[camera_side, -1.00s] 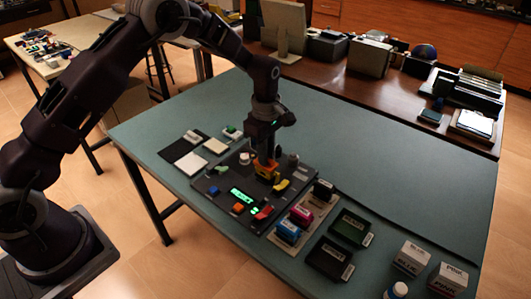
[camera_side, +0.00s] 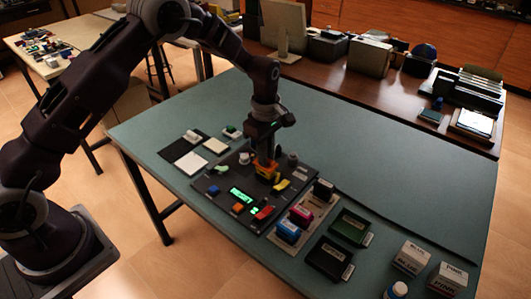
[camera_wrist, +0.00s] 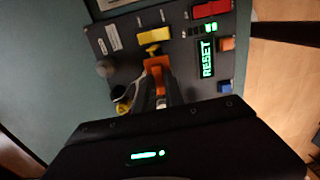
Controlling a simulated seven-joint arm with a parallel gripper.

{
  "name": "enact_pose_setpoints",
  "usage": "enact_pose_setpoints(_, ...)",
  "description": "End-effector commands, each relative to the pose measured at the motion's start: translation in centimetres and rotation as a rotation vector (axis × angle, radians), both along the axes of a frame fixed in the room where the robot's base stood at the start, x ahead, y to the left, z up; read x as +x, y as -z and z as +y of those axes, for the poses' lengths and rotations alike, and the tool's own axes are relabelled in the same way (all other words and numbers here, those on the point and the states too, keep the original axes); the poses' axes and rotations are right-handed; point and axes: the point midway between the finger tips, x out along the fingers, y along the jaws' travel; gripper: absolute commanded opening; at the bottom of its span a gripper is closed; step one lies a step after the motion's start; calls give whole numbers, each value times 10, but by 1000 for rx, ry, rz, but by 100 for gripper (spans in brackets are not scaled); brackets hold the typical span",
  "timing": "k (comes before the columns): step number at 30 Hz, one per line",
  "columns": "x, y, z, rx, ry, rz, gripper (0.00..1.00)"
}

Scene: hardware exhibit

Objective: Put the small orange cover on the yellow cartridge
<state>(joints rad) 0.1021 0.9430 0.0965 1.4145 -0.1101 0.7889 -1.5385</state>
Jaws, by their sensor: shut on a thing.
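My gripper (camera_side: 266,164) is low over the dark panel, pointing down. It is shut on the small orange cover (camera_wrist: 156,66), which shows between the fingers in the wrist view and as an orange piece (camera_side: 268,173) in the side view. A yellow piece (camera_wrist: 122,104) shows beside the fingers, partly hidden by them. I cannot tell if it is the yellow cartridge, or whether the cover touches it. Another yellow piece (camera_wrist: 154,35) lies on the panel just past the orange cover, also in the side view (camera_side: 282,185).
The dark panel (camera_side: 215,200) carries a lit green RESET display (camera_wrist: 207,58), an orange block (camera_wrist: 228,44), a blue block (camera_wrist: 225,86) and a red piece (camera_wrist: 211,9). A tray of cartridges (camera_side: 290,232) and dark open boxes (camera_side: 330,258) stand at its right.

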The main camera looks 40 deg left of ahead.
Motion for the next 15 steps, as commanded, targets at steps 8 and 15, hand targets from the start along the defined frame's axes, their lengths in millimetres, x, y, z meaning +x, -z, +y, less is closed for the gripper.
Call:
enact_pose_setpoints(8, 0, 3, 0, 0, 0, 0, 0)
enact_pose_setpoints(15, 0, 6, 0, 0, 0, 0, 0)
